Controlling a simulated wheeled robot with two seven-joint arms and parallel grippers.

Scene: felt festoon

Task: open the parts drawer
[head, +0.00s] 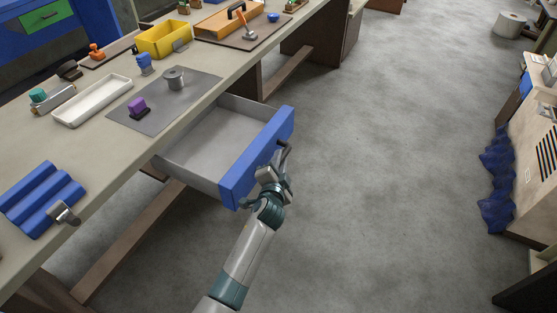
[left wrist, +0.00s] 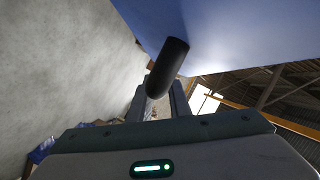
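The parts drawer (head: 205,150) is pulled well out from under the workbench. It has a grey inside that looks empty and a blue front panel (head: 240,170). Its dark bar handle (head: 284,152) is on the outer face of that panel. My left gripper (head: 272,174) is at the handle, outside the panel. In the left wrist view the dark handle (left wrist: 168,68) runs down to between the fingers, which look closed around it, under the blue panel (left wrist: 230,35). The fingertips are partly hidden by the handle. My right gripper is in neither view.
The workbench (head: 90,165) carries a white tray (head: 92,101), a grey mat (head: 185,112) with a purple block (head: 138,104), a yellow bin (head: 163,38) and a blue ridged holder (head: 42,197). The grey floor (head: 390,170) right of the drawer is clear.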

